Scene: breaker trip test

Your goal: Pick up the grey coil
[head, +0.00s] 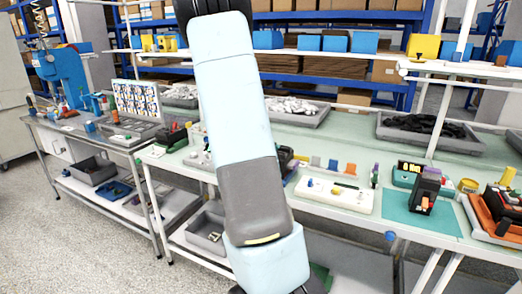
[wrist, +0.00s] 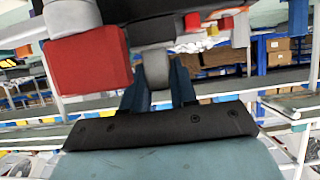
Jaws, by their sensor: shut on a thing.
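In the wrist view, my gripper (wrist: 158,85) has its two dark blue fingers shut on a small grey rounded piece, which looks like the grey coil (wrist: 156,68). The fingers stand on either side of it. A dark grey block sits right above the coil in the picture; I cannot tell whether the coil touches it. In the head view my arm hides the gripper and the coil.
In the wrist view a large red block (wrist: 88,62) is close at left. In the head view, a white board (head: 335,194) and a black-and-red device (head: 425,190) on a green mat (head: 398,213) stand on the bench. Grey trays (head: 430,133) lie behind.

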